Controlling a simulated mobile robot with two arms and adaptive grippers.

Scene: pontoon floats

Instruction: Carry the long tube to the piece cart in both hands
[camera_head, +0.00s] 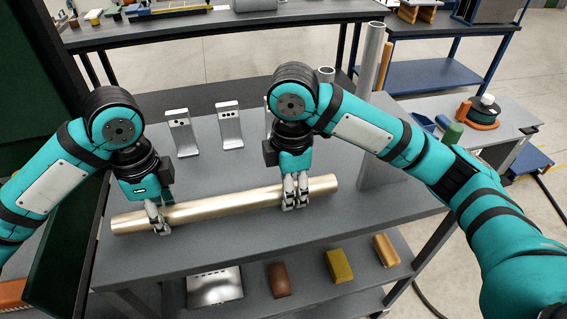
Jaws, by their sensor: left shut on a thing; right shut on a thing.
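A long, pale gold metal tube (228,203) lies level, left to right, over the grey top of a cart or table (207,248) in front of me. I cannot tell whether it touches the top or hangs just above it. My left gripper (160,226) is shut on the tube near its left end. My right gripper (296,196) is shut on it nearer its right end. The fingers hide short stretches of the tube. I cannot tell for sure which of the carts in view is the piece cart.
Metal brackets (231,127) stand behind the tube. Upright grey tubes (371,60) stand at the back right. A lower shelf holds a brown block (279,280), a yellow block (339,266) and a tan block (385,250). Another bench (474,111) stands right, with an orange-based spool (482,112).

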